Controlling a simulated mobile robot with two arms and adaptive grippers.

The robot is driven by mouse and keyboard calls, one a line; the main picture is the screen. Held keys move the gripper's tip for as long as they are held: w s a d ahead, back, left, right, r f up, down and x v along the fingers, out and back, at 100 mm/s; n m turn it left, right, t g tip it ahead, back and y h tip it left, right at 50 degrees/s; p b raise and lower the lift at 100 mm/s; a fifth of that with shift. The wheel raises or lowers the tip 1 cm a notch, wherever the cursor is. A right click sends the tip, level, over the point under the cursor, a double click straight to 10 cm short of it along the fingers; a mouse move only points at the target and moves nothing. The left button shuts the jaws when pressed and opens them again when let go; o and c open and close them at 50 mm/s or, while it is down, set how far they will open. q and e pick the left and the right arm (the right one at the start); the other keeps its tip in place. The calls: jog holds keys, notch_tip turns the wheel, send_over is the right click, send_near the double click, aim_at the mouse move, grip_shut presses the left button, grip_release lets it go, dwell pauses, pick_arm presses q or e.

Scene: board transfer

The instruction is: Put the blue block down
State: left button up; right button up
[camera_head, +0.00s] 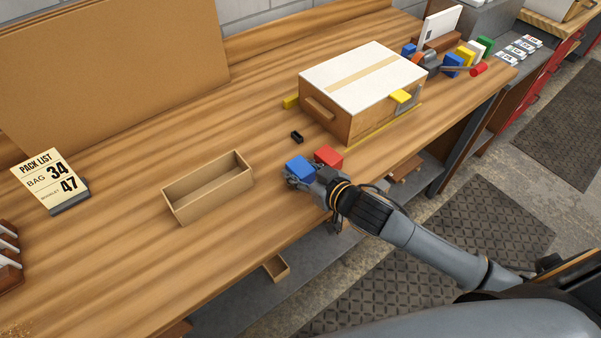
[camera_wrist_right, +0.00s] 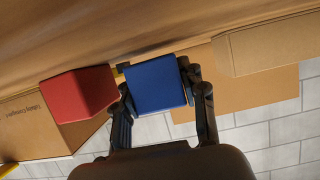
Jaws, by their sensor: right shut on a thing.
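The blue block (camera_head: 299,168) is at my right gripper near the front edge of the wooden table. In the right wrist view the blue block (camera_wrist_right: 156,84) sits between the two fingers of my right gripper (camera_wrist_right: 160,92), which is shut on it. A red block (camera_head: 328,156) is just to the right of the blue block in the head view. In the right wrist view the red block (camera_wrist_right: 79,94) is to the left, outside the fingers. I cannot tell whether the blue block touches the table. My left gripper is not in view.
An open, empty-looking cardboard tray (camera_head: 182,218) lies left of the gripper. A small black piece (camera_head: 297,137) lies behind. A box with a white top (camera_head: 362,75) stands at the back right. A pack list sign (camera_head: 48,180) stands at the left. Bare table (camera_head: 130,265) lies in front.

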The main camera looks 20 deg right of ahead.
aim_at(292, 160)
jog(key=r, duration=0.3)
jog(key=shift+s+a+r, duration=0.1)
jog(key=shift+s, duration=0.3)
jog(key=s+r+p, duration=0.6)
jog(key=s+r, duration=0.3)
jog(key=s, duration=0.4)
jog(key=shift+a, duration=0.4)
jog(key=w+d+r+m+h+b, duration=0.1)
jog(key=w+d+r+m+h, duration=0.1)
jog(key=w, duration=0.2)
jog(key=w+d+r+m+t+h+b, duration=0.1)
jog(key=w+d+r+m+h, duration=0.1)
jog(key=w+d, duration=0.1)
jog(key=shift+w+h, duration=0.4)
jog(key=shift+w, duration=0.15)
